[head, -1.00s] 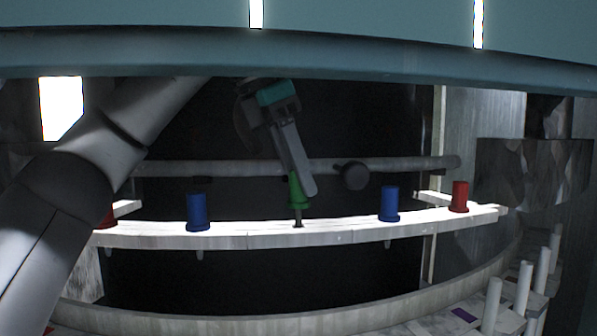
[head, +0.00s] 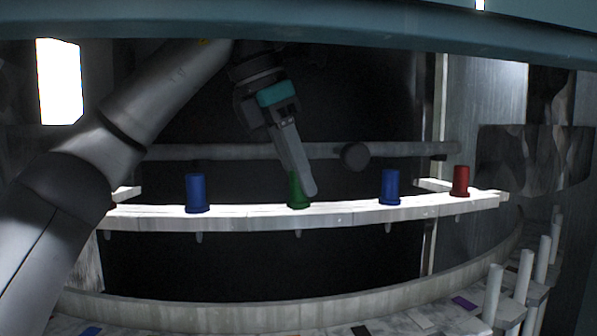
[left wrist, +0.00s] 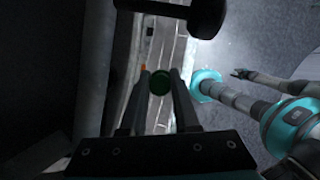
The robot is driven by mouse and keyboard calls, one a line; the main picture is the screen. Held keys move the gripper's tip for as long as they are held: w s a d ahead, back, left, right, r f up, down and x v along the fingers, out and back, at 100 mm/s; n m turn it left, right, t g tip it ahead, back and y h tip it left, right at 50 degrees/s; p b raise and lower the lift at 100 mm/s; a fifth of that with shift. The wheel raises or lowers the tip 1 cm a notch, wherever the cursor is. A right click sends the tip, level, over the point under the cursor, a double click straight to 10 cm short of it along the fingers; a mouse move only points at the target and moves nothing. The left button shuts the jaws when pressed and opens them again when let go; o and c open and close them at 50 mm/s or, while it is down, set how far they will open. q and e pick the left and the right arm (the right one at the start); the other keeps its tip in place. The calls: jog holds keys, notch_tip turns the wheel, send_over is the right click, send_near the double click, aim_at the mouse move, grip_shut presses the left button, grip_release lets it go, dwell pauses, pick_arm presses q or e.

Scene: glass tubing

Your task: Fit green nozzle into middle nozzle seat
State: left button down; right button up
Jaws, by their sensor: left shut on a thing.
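The green nozzle (head: 296,190) stands upright at the middle of the pale curved shelf (head: 345,217), its flange at the shelf's top surface. My left gripper (head: 306,190) reaches down from above and is shut on the green nozzle, partly covering it. In the left wrist view the green nozzle (left wrist: 160,83) shows as a round green top between the two fingers. The middle seat itself is hidden under the nozzle.
Blue nozzles stand on the shelf to the left (head: 197,193) and right (head: 390,187) of the green one, and a red nozzle (head: 461,181) stands farther right. A grey horizontal pipe (head: 230,152) runs behind. White upright pegs (head: 492,290) stand at the lower right.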

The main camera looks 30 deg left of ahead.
pick_arm(q)
jog(key=shift+f, duration=0.15)
jog(key=c, duration=0.6)
grip_release()
jog(key=p+v, duration=0.4)
jog(key=v, duration=0.8)
jog(key=shift+p, duration=0.35)
